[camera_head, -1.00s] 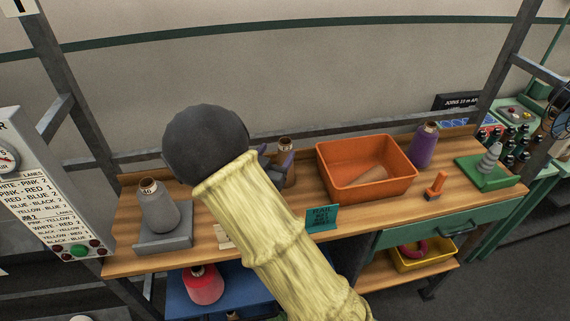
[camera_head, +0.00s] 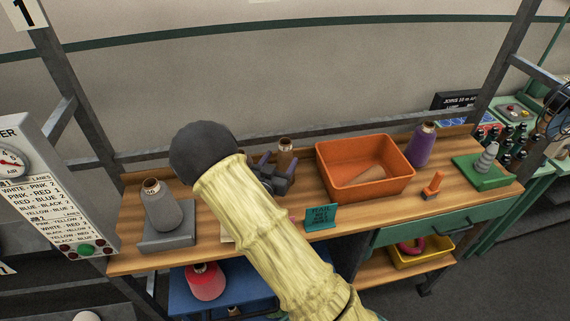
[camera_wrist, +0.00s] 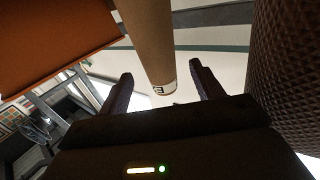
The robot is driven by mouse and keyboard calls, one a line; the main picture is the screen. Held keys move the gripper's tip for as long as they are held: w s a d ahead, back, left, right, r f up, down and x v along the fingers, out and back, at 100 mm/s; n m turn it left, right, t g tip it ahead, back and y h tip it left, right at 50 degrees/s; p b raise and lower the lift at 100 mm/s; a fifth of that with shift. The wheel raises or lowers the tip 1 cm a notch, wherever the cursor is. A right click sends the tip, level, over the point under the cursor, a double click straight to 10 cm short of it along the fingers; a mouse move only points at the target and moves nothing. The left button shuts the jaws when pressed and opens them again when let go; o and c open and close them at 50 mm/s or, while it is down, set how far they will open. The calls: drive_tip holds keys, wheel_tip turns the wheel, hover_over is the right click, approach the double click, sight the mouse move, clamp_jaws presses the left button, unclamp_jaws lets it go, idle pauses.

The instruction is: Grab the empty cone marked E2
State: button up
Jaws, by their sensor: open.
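A brown bare cone (camera_head: 286,148) stands at the back of the wooden bench, left of the orange bin. In the wrist view the brown cone (camera_wrist: 150,40) reaches down between my fingers, with a small pale mark near its end that is too small to read surely. My gripper (camera_head: 278,162) is open in front of the cone, its two fingers apart on either side of it. In the wrist view my gripper (camera_wrist: 162,88) shows gaps between both fingers and the cone. The cone's lower part is hidden behind my gripper in the head view.
An orange bin (camera_head: 330,185) with another brown cone (camera_head: 368,174) inside stands close on the right. A grey yarn cone (camera_head: 160,208) sits on a grey stand at left, a purple one (camera_head: 422,146) at right.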

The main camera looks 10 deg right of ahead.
sight(282, 156)
drive_tip(key=p+x, duration=0.1)
drive_tip(key=x, duration=0.2)
drive_tip(key=shift+w+d+r+p, duration=0.15)
drive_tip(key=shift+w+d+p, duration=0.05)
drive_tip(key=shift+w+p, duration=0.2)
drive_tip(key=shift+w+d, duration=0.25)
drive_tip(key=shift+w, duration=0.1)
drive_tip(key=shift+c, duration=0.5)
drive_tip(key=c, duration=1.2)
